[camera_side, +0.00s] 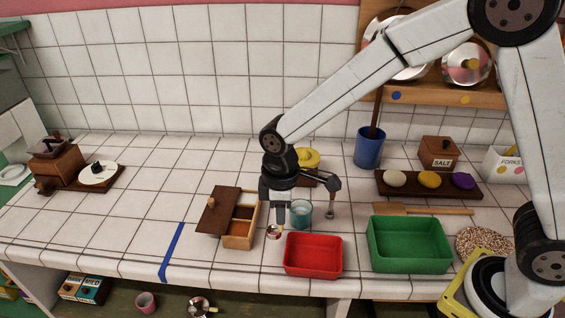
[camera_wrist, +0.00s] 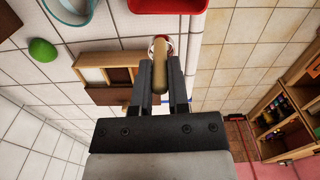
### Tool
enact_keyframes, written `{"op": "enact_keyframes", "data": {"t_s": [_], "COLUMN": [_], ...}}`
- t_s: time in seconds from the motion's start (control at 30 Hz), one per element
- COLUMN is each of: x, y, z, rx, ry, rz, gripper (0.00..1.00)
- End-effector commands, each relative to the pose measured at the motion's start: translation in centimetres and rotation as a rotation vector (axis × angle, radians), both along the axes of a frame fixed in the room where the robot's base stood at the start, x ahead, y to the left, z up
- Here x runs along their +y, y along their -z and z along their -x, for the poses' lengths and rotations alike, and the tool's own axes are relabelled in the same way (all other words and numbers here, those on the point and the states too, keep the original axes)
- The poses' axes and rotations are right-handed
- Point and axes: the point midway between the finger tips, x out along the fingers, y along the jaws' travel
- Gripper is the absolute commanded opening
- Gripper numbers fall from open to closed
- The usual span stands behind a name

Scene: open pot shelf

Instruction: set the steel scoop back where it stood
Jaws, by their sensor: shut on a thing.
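My gripper (camera_side: 281,220) points down over the front of the counter, between the wooden box and the teal cup. It is shut on the steel scoop (camera_side: 274,232). In the wrist view the scoop's tan handle (camera_wrist: 160,72) lies between my fingertips (camera_wrist: 162,75), and its round bowl shows just past the handle's end. The scoop's bowl is close to the counter in the side view; I cannot tell whether it touches.
The red tray (camera_side: 314,256) is just right of the scoop, and the teal cup (camera_side: 301,213) stands behind it. The green tray (camera_side: 408,246) is farther right. Blue tape (camera_side: 172,252) crosses the counter at left, with clear tiles around it. The counter's front edge is close.

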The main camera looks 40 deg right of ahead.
Motion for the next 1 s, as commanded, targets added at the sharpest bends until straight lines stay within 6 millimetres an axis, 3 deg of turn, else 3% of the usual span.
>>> {"op": "enact_keyframes", "data": {"t_s": [0.43, 1.0], "x": [0.0, 0.0], "y": [0.8, 5.1], "z": [0.0, 0.0], "rx": [0.002, 0.002], "ry": [0.0, 0.0], "rz": [0.001, -0.001], "gripper": [0.0, 0.0]}}
